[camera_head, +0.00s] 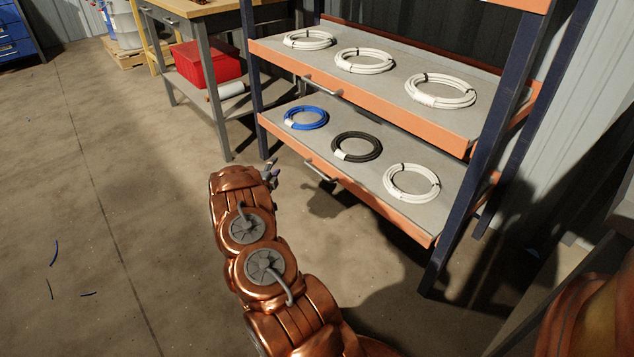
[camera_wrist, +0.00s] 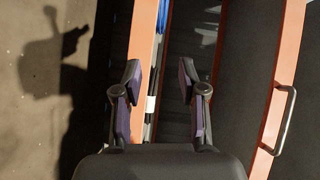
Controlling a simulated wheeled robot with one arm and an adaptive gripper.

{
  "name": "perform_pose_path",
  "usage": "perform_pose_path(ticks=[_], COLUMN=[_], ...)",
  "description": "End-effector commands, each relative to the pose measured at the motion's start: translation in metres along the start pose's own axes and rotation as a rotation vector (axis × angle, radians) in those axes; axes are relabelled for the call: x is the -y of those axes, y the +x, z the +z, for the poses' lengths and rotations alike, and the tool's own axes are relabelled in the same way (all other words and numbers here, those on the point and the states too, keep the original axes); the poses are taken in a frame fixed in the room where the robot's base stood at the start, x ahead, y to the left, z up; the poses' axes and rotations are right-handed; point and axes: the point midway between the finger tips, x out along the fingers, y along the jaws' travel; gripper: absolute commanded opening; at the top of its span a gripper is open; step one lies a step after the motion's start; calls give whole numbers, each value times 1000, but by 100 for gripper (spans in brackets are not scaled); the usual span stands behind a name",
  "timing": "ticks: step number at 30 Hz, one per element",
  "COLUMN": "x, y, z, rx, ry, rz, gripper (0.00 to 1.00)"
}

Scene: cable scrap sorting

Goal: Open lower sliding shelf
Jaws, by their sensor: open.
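The lower sliding shelf has an orange front edge (camera_head: 345,178) and a grey top in the head view. It holds blue, black and white cable coils. Its grey bar handle (camera_head: 320,172) is on the front edge. My gripper (camera_head: 270,172) is left of this handle, apart from it, in front of the rack. In the wrist view my gripper (camera_wrist: 160,85) is open and empty. An orange edge (camera_wrist: 143,60) runs behind its left finger. Another orange edge with a bar handle (camera_wrist: 285,120) is at the right, outside the fingers; it looks like the upper shelf's.
The upper shelf (camera_head: 400,92) holds white coils and has its own handle (camera_head: 320,87). Dark blue rack posts (camera_head: 480,150) stand at the sides. A workbench with a red bin (camera_head: 205,63) stands at the left. The floor left of my arm is mostly clear, with small cable scraps (camera_head: 54,252).

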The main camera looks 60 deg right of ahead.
Motion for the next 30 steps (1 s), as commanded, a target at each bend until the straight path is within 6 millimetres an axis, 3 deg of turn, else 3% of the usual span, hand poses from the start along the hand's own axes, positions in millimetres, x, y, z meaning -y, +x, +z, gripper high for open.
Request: perform_pose_path(ticks=[1,3,9,17,30], x=[-29,-49,-82,-93,-80], y=[8,14,22,26,79], z=[-17,-40,-91,-115,-130], rx=[-43,-100,-212,-257,-258], ry=[7,19,45,51,52], rz=[-29,-77,-193,-247,-250], gripper=[41,41,41,41,41])
